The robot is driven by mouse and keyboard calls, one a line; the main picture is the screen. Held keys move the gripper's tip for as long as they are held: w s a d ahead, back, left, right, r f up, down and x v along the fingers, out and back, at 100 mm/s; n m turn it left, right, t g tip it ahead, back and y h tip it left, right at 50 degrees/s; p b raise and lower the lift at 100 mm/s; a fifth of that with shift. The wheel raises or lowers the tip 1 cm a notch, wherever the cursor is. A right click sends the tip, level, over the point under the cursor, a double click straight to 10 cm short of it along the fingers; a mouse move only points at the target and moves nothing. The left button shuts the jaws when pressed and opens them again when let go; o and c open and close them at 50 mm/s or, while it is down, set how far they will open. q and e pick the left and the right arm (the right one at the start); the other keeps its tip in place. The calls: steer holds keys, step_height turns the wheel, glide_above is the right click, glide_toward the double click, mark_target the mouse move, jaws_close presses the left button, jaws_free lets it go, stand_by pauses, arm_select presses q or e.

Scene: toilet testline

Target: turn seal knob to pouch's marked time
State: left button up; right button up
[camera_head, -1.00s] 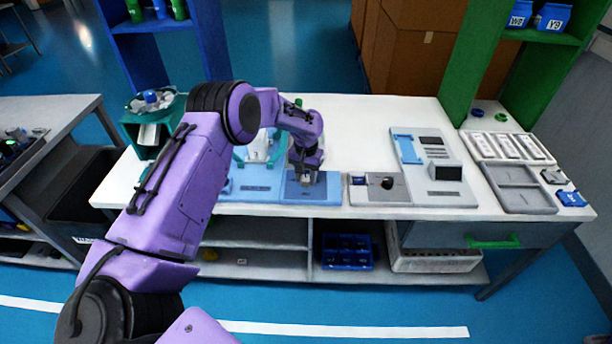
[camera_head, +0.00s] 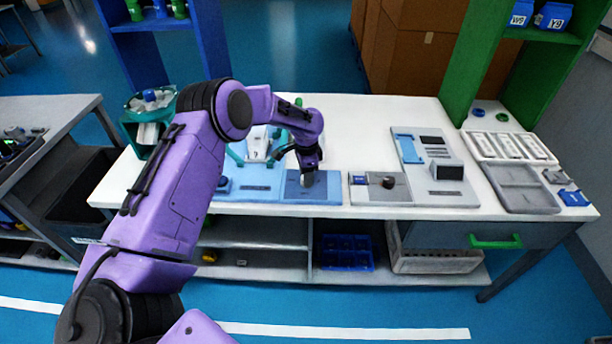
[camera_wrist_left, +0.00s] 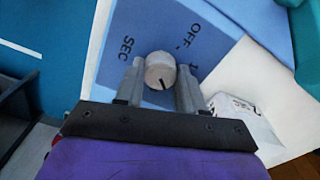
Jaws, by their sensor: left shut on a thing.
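The seal knob (camera_wrist_left: 160,70) is a round grey-white dial on a blue panel (camera_wrist_left: 150,35). "OFF" and "SEC" are printed around it; another mark is partly hidden by a finger. A dark pointer line on the knob faces the lower right in the wrist view. My left gripper (camera_wrist_left: 157,88) has a finger on each side of the knob and is shut on it. In the head view the left gripper (camera_head: 307,174) is over the blue panel (camera_head: 325,190). A white packet (camera_wrist_left: 240,118), possibly the pouch, lies beside the panel; its mark is unreadable. My right gripper is out of view.
A grey panel with a black knob (camera_head: 389,183) and a grey device with a dark screen (camera_head: 446,171) stand to the right. A divided grey tray (camera_head: 521,187) is further right. A green bin (camera_head: 133,124) stands at left. The table's back middle is clear.

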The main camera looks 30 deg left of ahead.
arm_select(q)
steer(key=m, duration=0.6)
steer(key=shift+s+d+f+b, duration=0.1)
steer(key=shift+s+f+b, duration=0.2)
steer(key=shift+b, duration=0.1)
steer(key=shift+m, duration=0.3)
steer(key=o, duration=1)
steer(key=shift+w, duration=0.1)
steer(key=shift+o, duration=0.2)
steer(key=shift+w, duration=0.15)
steer(key=shift+r, duration=0.15)
steer(key=shift+r, duration=0.3)
step_height(320, 180, up, 10)
steer(key=b, duration=0.1)
steer(key=shift+f+b, duration=0.15)
steer(key=shift+b, duration=0.25)
